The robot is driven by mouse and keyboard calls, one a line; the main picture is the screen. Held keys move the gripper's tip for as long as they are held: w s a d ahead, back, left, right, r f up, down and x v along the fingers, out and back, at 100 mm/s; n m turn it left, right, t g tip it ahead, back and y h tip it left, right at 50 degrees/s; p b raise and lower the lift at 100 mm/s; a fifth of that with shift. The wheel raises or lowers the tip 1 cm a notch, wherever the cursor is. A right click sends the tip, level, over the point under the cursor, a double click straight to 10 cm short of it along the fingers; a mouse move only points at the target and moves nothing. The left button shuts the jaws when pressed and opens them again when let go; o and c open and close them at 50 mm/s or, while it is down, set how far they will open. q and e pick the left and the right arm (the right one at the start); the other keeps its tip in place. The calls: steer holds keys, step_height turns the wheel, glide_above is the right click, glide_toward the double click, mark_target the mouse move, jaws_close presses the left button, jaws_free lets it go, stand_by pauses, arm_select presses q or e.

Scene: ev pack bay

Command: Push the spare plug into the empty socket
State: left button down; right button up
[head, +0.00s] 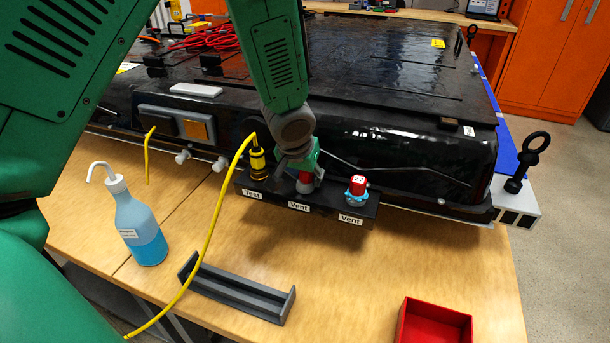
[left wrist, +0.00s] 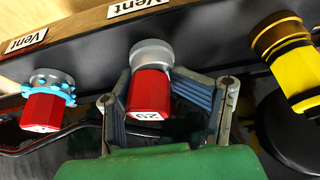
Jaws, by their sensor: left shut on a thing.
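My left gripper (head: 303,170) is at the middle position of the dark socket strip (head: 327,196), above a "Vent" label. It is shut on a red plug (left wrist: 149,92), whose numbered end faces the wrist camera. The plug's far end meets a silver ring (left wrist: 151,54) at the strip; how deep it sits I cannot tell. A second red plug (head: 357,183) with a light-blue collar stands in the right "Vent" position, also in the left wrist view (left wrist: 43,110). A yellow-and-black connector (head: 258,163) stands at "Test". My right gripper is not in view.
A yellow cable (head: 212,215) arcs from the connector across the bench. A blue-liquid bottle (head: 140,225), a grey tray (head: 238,290) and a red bin (head: 434,324) stand in front. The black battery pack (head: 400,150) lies behind the strip.

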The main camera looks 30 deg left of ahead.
arm_select(q)
steer(key=shift+s+d+f+b, duration=0.15)
steer(key=shift+s+f, duration=0.2)
steer(key=shift+f, duration=0.25)
steer(key=shift+s+a+f+b, duration=0.15)
steer(key=shift+s+f, duration=0.15)
steer(key=shift+f, duration=0.3)
steer(key=shift+d, duration=0.1)
steer(key=c, duration=1.1)
jaws_free()
steer(key=shift+o, duration=0.4)
steer(key=shift+w+f, duration=0.25)
steer(key=shift+w, duration=0.15)
steer(key=shift+r, duration=0.1)
steer(key=o, duration=1)
steer(key=shift+s, duration=0.15)
steer(key=shift+r, duration=0.1)
steer(key=shift+a, duration=0.2)
